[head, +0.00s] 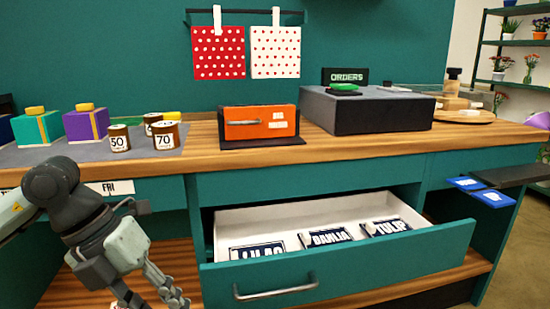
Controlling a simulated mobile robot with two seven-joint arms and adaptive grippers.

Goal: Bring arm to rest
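My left arm comes in from the left, and my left gripper (145,284) points down in front of the counter, left of the open drawer (345,262). Its fingertips run to the bottom edge of the picture, so I cannot tell whether it is open or shut. I see nothing clearly held in it. My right gripper is not in view.
The open drawer holds cards reading LILAC (257,250), DAHLIA (327,237) and TULIP (387,228). On the counter (340,149) stand boxes, cans, an orange box (258,123) and a dark grey block (365,110). Blue cards (480,190) lie at right.

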